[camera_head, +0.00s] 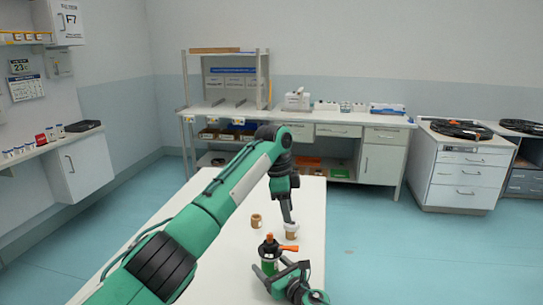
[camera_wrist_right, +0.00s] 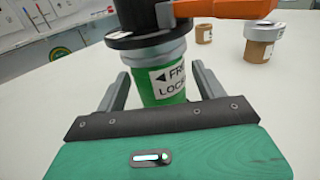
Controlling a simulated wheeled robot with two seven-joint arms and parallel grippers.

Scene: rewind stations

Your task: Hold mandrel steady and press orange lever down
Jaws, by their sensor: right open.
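The mandrel stands upright on the white table, with a green body (camera_wrist_right: 165,88), a black flange (camera_head: 268,249) and a "FREE / LOCK" label. The orange lever (camera_head: 288,248) sticks out to the right at its top, roughly level; it also shows in the right wrist view (camera_wrist_right: 225,9). My right gripper (camera_wrist_right: 160,85) is open, with one finger on each side of the green body; contact cannot be told. My left gripper (camera_head: 289,218) points down just above a brown, pale-topped roll (camera_head: 291,235), behind the mandrel. Its fingers are too small to read.
A second brown roll (camera_head: 256,221) stands left of the pale-topped one; both show behind the mandrel in the right wrist view. The white table (camera_head: 312,200) is otherwise mostly clear. A workbench (camera_head: 345,118) and drawer cabinets (camera_head: 458,178) stand farther back.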

